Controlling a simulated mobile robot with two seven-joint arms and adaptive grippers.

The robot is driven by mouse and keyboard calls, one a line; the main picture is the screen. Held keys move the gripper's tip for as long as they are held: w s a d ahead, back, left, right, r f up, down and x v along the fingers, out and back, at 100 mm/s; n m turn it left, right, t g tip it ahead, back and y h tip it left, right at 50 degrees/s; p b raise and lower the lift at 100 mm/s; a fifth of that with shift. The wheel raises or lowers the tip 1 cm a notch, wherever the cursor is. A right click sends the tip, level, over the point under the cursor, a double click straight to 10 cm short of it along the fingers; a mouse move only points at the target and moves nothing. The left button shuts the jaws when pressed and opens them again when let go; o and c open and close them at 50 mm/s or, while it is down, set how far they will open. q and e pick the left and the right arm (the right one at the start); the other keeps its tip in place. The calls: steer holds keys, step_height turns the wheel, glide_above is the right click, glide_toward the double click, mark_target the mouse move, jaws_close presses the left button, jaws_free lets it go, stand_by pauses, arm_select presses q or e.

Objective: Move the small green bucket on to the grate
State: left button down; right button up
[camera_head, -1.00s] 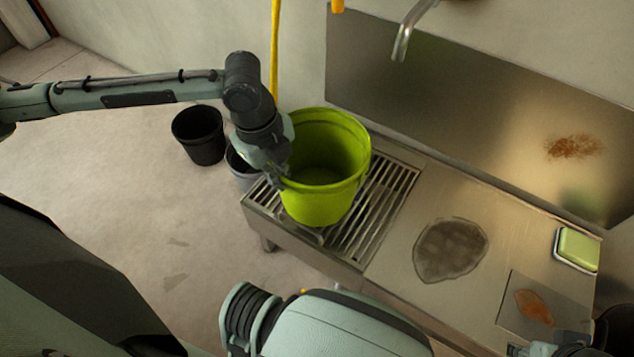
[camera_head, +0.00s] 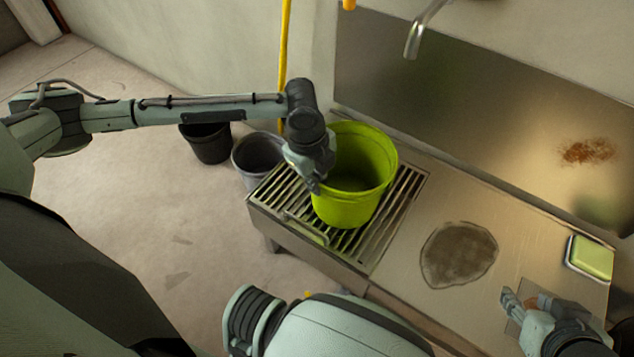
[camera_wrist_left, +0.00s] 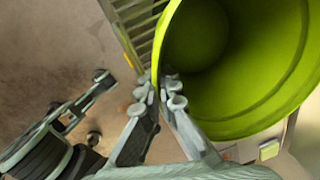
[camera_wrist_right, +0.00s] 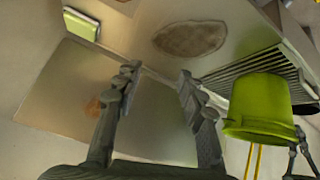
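The green bucket (camera_head: 347,207) stands upright over the slatted grate (camera_head: 293,197) at the left end of the metal counter. I cannot tell whether its base touches the slats. My left gripper (camera_head: 315,186) is at the bucket's left rim. In the left wrist view, the fingers (camera_wrist_left: 159,97) are on both sides of the bucket's rim (camera_wrist_left: 235,128) and closed on it. The right wrist view also shows the bucket (camera_wrist_right: 258,103) against the grate (camera_wrist_right: 255,67). My right gripper (camera_wrist_right: 158,78) is open and empty over the counter's right part.
A black bucket (camera_head: 210,146) and a grey bucket (camera_head: 256,152) stand on the floor left of the grate. A green sponge in a dish (camera_head: 590,258) lies at the counter's right. A dark stain (camera_head: 459,254) marks the counter's middle. A faucet (camera_head: 415,38) hangs above.

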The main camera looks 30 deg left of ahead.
arm_select(q)
steer(key=c, duration=2.2)
jaws_free()
steer(key=shift+f, duration=0.1)
steer(key=o, duration=0.5)
